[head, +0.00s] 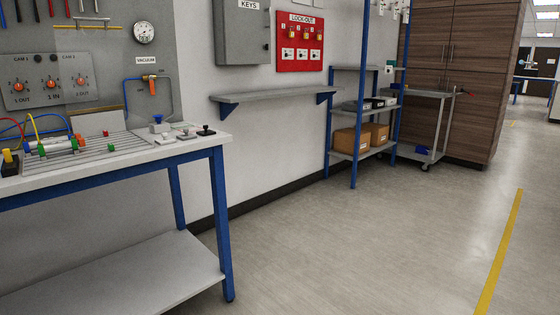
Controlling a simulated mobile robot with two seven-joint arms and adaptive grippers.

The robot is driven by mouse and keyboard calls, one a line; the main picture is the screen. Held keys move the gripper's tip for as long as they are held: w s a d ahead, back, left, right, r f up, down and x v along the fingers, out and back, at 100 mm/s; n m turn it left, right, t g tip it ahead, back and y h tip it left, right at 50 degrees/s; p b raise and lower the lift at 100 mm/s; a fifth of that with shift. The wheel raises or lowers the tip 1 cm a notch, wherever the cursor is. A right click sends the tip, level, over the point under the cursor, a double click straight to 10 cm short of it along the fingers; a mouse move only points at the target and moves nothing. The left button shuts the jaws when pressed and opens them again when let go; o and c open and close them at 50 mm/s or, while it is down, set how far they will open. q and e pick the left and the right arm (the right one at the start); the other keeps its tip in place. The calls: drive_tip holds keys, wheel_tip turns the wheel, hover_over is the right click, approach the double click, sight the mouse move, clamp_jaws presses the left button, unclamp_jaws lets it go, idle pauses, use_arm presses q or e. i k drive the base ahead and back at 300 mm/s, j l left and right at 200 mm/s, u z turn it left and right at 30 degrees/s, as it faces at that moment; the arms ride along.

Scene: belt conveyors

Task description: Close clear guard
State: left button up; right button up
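I cannot make out a clear guard for certain in the head view. A greyish panel (168,108) stands behind the workbench (160,152), beside an orange-handled valve and a blue tube below the VACUUM label. I cannot tell whether it is clear or hinged. Neither of my grippers is in view.
Fittings and small blocks lie on the blue-legged workbench at left. A grey wall shelf (270,95), a red lockout board (300,41), a blue-post rack (357,156) with boxes and a cart (425,94) stand beyond. The floor (380,240) at right is clear, with a yellow line.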

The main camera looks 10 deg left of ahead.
sight(78, 27)
drive_tip(key=u, duration=1.25)
